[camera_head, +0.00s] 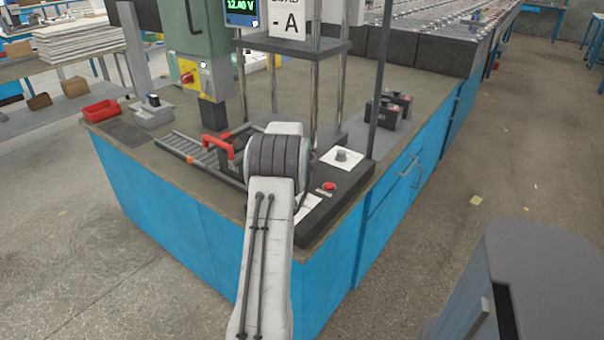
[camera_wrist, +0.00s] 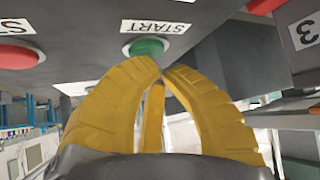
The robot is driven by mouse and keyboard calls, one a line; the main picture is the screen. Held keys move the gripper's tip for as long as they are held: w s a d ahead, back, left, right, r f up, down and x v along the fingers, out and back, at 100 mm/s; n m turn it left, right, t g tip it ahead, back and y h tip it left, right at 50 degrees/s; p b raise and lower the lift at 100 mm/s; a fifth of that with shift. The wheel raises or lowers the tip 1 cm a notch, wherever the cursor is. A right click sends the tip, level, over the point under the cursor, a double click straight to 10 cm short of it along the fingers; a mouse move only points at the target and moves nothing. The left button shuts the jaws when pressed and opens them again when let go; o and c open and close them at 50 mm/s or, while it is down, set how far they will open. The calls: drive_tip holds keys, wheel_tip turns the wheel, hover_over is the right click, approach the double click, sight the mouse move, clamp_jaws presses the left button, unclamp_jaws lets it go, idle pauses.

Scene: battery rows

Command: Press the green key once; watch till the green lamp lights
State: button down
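In the wrist view the green key (camera_wrist: 148,47) is a round button on a dark panel (camera_wrist: 85,45), with a START label (camera_wrist: 158,26) that appears upside down. My gripper (camera_wrist: 163,70) has yellow fingers whose tips are drawn together, with nothing seen between them. The tips lie close to the green key and just below it in the picture. I cannot tell whether they touch it. In the head view my arm hides the gripper and the green key. I cannot make out a lit green lamp in either view.
A red key (camera_wrist: 14,54) sits beside the green one; a red button (camera_head: 329,186) shows on the panel in the head view. A red handle (camera_head: 217,147), black batteries (camera_head: 381,114), a red tray (camera_head: 101,111) and a voltage display (camera_head: 241,10) stand around my arm.

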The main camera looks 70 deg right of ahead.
drive_tip(key=shift+r, duration=0.5)
drive_tip(key=shift+r, duration=0.15)
drive_tip(key=shift+r+p, duration=1.75)
drive_tip(key=shift+r, duration=0.65)
